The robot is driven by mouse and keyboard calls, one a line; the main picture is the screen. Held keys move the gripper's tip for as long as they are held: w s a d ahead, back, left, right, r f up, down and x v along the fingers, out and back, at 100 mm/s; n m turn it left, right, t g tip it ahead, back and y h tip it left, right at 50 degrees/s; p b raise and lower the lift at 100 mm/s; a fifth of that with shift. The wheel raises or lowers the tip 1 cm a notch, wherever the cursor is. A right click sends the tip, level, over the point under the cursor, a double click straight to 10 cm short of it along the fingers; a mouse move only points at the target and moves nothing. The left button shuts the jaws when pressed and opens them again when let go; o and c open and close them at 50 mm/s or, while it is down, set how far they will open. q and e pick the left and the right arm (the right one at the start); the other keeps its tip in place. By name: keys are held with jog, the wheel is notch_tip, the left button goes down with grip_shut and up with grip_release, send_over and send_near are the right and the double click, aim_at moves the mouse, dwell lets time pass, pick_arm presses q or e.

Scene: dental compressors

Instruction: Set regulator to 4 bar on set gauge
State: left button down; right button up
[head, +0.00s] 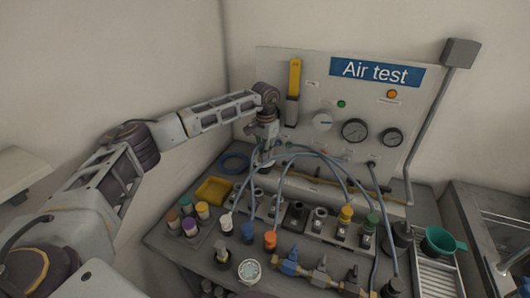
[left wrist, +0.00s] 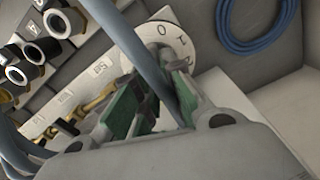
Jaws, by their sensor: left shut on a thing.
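My left gripper (head: 264,157) is at the lower left of the panel. In the left wrist view, its green-padded fingers (left wrist: 145,108) are shut on a grey knob-like part in front of a white round plate with marks (left wrist: 178,38). A blue hose crosses in front and hides part of the grip. I cannot tell the knob's setting. Two round gauges, one in the middle (head: 354,131) and one at the right (head: 393,137), are on the panel, with a pale round dial (head: 322,121) to their left. Their readings are too small to tell. My right gripper is not in view.
The panel (head: 272,68) bears an "Air test" sign (head: 376,71) and a yellow handle (head: 294,78). Blue-grey hoses (head: 330,160) arch over the fittings on the bench. A yellow tray (head: 213,190) and coloured caps stand at the left; a green funnel (head: 440,241) is at the right.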

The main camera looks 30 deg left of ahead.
pick_arm(q)
jog(key=shift+r+m, duration=0.1)
jog(key=shift+m, duration=0.2)
jog(key=c, duration=1.5)
grip_release()
jog(key=shift+r, duration=5.95)
